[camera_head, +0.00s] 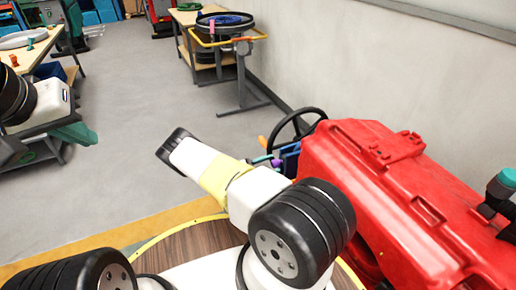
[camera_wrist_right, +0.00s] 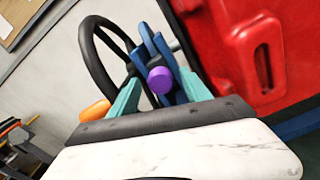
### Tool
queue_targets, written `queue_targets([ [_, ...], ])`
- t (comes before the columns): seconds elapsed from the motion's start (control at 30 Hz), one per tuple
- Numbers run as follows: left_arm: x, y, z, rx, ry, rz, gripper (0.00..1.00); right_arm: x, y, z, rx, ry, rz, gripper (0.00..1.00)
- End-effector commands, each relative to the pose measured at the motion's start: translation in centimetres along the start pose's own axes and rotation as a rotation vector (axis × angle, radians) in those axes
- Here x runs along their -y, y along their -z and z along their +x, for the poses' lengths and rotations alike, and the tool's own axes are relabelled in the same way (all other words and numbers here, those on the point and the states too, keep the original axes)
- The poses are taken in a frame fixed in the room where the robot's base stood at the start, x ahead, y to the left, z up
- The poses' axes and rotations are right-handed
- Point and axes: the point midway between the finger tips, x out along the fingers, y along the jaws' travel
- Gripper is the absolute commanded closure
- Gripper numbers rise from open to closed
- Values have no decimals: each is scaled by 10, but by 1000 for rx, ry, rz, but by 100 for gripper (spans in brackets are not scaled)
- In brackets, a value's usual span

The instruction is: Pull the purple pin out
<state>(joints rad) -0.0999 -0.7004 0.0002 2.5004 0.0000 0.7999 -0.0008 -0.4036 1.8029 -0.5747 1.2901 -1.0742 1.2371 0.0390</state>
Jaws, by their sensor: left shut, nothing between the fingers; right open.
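The purple pin (camera_wrist_right: 160,80) shows its round head in the right wrist view, in front of blue parts beside a black steering wheel. My right gripper (camera_wrist_right: 161,77) is open. Its two teal fingers stand on either side of the pin head in the picture, with a gap on each side; I cannot tell how far the fingertips are from it in depth. In the head view my arm mostly hides this gripper. My left gripper (camera_head: 86,137) is shut and empty at the far left, well away from the pin.
A red machine body (camera_head: 395,205) stands close on the right. The black steering wheel (camera_head: 297,124) and an orange knob (camera_wrist_right: 95,110) are near the pin. A cart with a yellow handle (camera_head: 240,40) stands by the wall; open grey floor (camera_head: 140,100) lies to the left.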

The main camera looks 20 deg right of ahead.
Motion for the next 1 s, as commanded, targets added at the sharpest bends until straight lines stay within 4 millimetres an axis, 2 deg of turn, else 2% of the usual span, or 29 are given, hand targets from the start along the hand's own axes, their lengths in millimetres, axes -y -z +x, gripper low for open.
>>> queue_targets([
  [0.13,0,0,0,0,0,0,100,0,0,9,0,1,0,44],
  [0.37,0,0,0,0,0,-1,100,0,0,10,-1,0,0,44],
  [0.47,0,0,0,0,0,-1,100,0,0,10,-1,0,0,59],
  [0.67,0,0,0,0,0,-1,100,0,0,10,-1,0,0,99],
  [1.0,0,0,0,0,0,-1,100,0,0,9,-1,0,0,100],
])
